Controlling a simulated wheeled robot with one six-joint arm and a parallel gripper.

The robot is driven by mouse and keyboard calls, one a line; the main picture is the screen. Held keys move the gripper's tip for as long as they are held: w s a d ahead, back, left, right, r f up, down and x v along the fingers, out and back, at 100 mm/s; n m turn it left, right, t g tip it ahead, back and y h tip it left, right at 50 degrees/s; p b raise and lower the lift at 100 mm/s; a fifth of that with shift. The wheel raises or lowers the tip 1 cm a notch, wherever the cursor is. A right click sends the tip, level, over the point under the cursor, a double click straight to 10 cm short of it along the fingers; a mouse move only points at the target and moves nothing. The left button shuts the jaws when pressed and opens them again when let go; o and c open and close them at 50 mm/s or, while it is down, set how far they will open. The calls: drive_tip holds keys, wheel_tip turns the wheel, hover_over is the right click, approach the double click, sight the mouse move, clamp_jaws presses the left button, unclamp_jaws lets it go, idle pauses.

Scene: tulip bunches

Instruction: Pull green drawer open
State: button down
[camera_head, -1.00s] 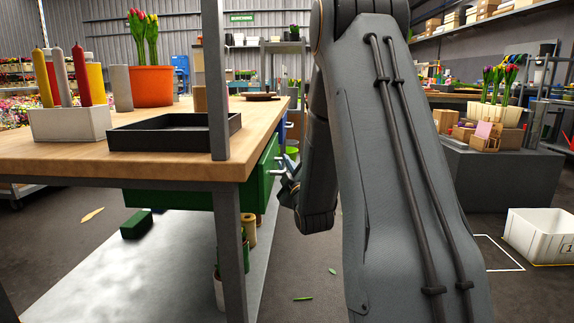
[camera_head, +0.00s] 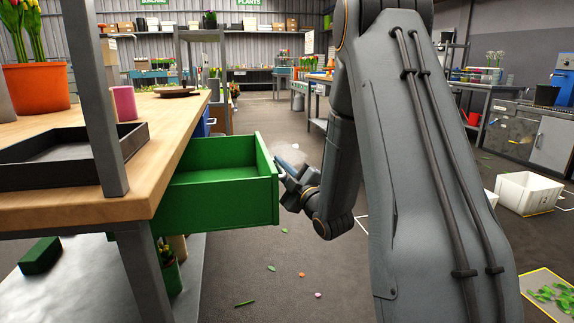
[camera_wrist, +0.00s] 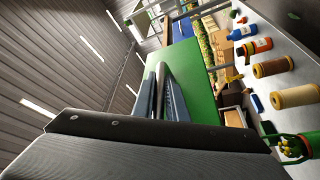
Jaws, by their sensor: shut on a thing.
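The green drawer (camera_head: 215,210) stands well out from under the wooden workbench (camera_head: 150,110) in the head view, and its inside looks empty. My gripper (camera_head: 284,170) is at the drawer's front face, on its right side. In the wrist view my gripper's fingers (camera_wrist: 162,88) are close together against the green drawer front (camera_wrist: 200,75), shut on the drawer's handle. The handle itself is mostly hidden by the fingers.
A black tray (camera_head: 125,150), an orange pot (camera_head: 38,90) and a pink cup (camera_head: 123,103) stand on the bench. A grey bench post (camera_head: 95,90) rises at the front. The floor (camera_head: 240,265) is mostly clear, with scattered leaves. A white crate (camera_head: 528,193) sits at the right.

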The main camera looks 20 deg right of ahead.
drive_tip(key=shift+d, duration=0.1)
drive_tip(key=c, duration=2)
unclamp_jaws()
drive_tip(key=shift+c, duration=0.2)
drive_tip(key=shift+s, duration=0.1)
drive_tip(key=p+v, duration=0.2)
drive_tip(key=v, duration=0.5)
drive_tip(key=shift+s, duration=0.3)
drive_tip(key=shift+d+f, duration=0.1)
drive_tip(key=shift+d, duration=0.05)
